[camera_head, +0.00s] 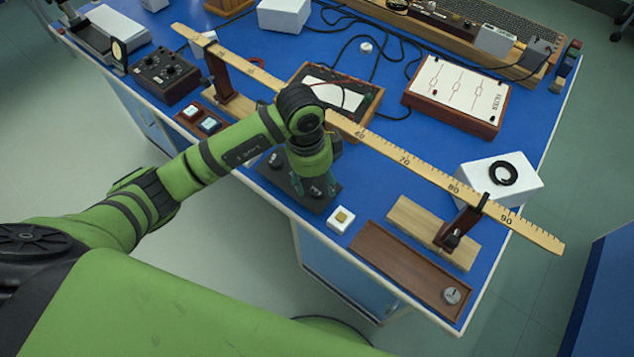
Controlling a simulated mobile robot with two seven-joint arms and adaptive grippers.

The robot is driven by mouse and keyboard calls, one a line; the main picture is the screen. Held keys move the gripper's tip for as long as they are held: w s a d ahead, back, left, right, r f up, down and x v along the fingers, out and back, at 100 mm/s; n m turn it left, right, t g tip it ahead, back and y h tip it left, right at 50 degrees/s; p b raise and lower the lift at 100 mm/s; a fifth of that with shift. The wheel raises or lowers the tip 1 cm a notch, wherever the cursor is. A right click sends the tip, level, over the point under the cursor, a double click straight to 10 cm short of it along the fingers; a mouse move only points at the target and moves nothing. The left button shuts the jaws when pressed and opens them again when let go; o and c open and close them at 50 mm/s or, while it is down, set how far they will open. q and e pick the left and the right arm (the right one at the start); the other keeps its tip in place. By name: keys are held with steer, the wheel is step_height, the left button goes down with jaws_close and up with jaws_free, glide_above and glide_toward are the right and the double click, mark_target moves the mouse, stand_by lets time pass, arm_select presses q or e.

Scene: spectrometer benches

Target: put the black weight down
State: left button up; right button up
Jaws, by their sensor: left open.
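My left gripper (312,188) points down over a black block (298,197) near the front edge of the blue bench. It is open, and its fingertips are close to small round metal-topped pieces on that block. My wrist hides part of the block, and I cannot tell whether the fingers touch anything. I cannot tell which piece is the black weight; it may be among these partly hidden pieces. My right gripper is not in view.
A long wooden ruler (400,158) runs across the blue bench (390,203) on stands, just behind my wrist.

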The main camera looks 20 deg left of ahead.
mark_target(311, 188)
arm_select(q)
step_height(311, 188, up, 10)
steer(key=a+b, duration=0.1)
steer(key=shift+s+r, duration=0.15)
stand_by(0.5)
